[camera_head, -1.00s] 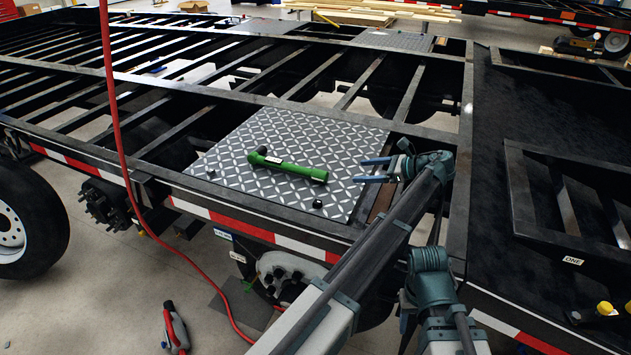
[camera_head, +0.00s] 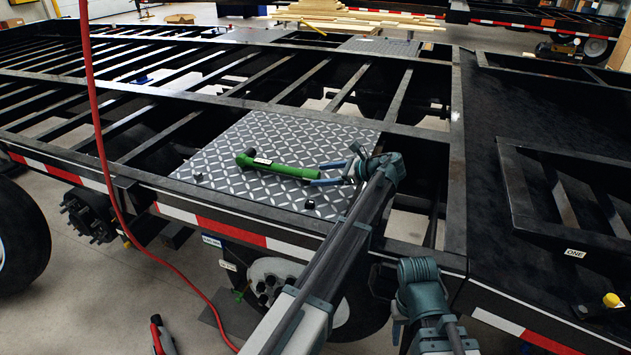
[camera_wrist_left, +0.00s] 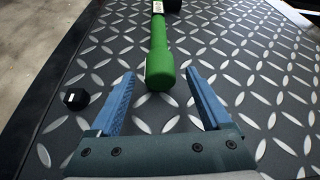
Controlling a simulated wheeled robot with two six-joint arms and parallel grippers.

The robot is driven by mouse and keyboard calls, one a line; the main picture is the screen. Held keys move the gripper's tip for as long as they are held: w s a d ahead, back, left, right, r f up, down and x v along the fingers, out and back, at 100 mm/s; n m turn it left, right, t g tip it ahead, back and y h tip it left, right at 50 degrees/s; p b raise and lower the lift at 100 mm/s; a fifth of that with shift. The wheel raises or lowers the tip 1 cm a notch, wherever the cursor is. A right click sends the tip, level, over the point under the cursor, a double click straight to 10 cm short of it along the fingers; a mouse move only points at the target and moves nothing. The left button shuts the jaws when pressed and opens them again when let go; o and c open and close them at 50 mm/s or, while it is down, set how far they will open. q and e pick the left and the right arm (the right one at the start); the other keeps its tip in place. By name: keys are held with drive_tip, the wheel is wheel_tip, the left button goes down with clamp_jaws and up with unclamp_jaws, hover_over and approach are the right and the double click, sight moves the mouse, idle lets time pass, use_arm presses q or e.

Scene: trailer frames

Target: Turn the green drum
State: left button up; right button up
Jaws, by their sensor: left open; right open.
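No separate green drum can be made out. A green tool (camera_head: 275,166) with a cylindrical handle and a dark angled head lies on the diamond plate (camera_head: 265,125). Its handle (camera_wrist_left: 160,58) points toward my left gripper in the left wrist view. My left gripper (camera_head: 319,174) is open, low over the plate, its two blue fingers (camera_wrist_left: 160,80) either side of the handle's near end. The fingers look apart from the handle. My right gripper (camera_head: 398,322) is at the bottom, beyond the trailer's front edge, mostly hidden behind its own wrist; it holds nothing visible.
A small black knob (camera_head: 310,204) stands on the plate near the fingers; it also shows in the left wrist view (camera_wrist_left: 75,98). A red hose (camera_head: 100,150) hangs at left. A grey hub (camera_head: 272,278) sits below the trailer edge. Open gaps lie between frame beams.

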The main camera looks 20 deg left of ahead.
sight(319, 175)
use_arm(q)
drive_tip(key=shift+b+x, duration=0.35)
drive_tip(key=shift+x, duration=1.2)
